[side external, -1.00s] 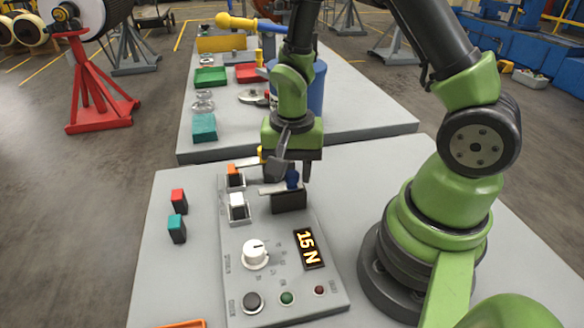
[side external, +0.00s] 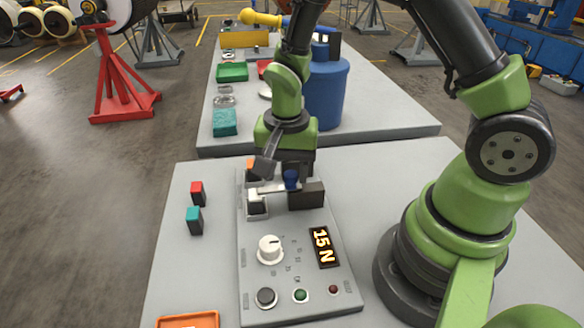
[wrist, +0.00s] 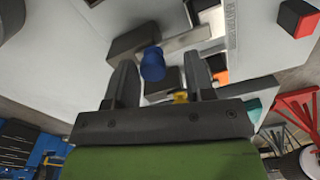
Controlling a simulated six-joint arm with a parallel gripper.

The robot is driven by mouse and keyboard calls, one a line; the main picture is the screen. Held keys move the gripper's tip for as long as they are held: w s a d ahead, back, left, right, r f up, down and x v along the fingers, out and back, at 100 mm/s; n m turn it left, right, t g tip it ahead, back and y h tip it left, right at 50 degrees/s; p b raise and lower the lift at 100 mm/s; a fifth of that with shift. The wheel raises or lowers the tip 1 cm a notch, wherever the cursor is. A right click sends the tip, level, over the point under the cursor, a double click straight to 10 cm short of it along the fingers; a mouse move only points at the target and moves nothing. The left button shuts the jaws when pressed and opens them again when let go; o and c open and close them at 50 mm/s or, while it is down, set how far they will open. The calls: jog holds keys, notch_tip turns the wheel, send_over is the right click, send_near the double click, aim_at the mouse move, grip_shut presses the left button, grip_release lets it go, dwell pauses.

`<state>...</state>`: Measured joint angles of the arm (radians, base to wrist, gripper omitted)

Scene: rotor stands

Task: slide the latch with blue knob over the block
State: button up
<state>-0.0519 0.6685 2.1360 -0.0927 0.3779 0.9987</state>
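The latch bar (side external: 270,188) is a pale flat strip with a blue knob (side external: 291,178). It sticks out to the left from a dark housing (side external: 306,197) on the grey panel. In the side view one finger hides part of the area behind the bar.
An orange block (side external: 250,166) sits farther back on the panel. The panel also carries a white dial (side external: 270,248), a display (side external: 323,247) reading 15 N and several buttons. A red block (side external: 197,193) and a teal block (side external: 194,220) stand left of it.

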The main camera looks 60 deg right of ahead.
aim_at(288, 174)
jog(key=shift+s, duration=0.1)
notch_tip(288, 174, up, 10)
dwell(0.6)
jog(key=s+a+r+n+t+y, duration=0.1)
jog(key=s+r+n+t+y, duration=0.1)
jog(key=s+r+n+t, duration=0.5)
jog(key=shift+s+a+r+n, duration=0.15)
jog(key=shift+s+r+n, duration=0.35)
jog(key=shift+s+r, duration=2.2)
dwell(0.4)
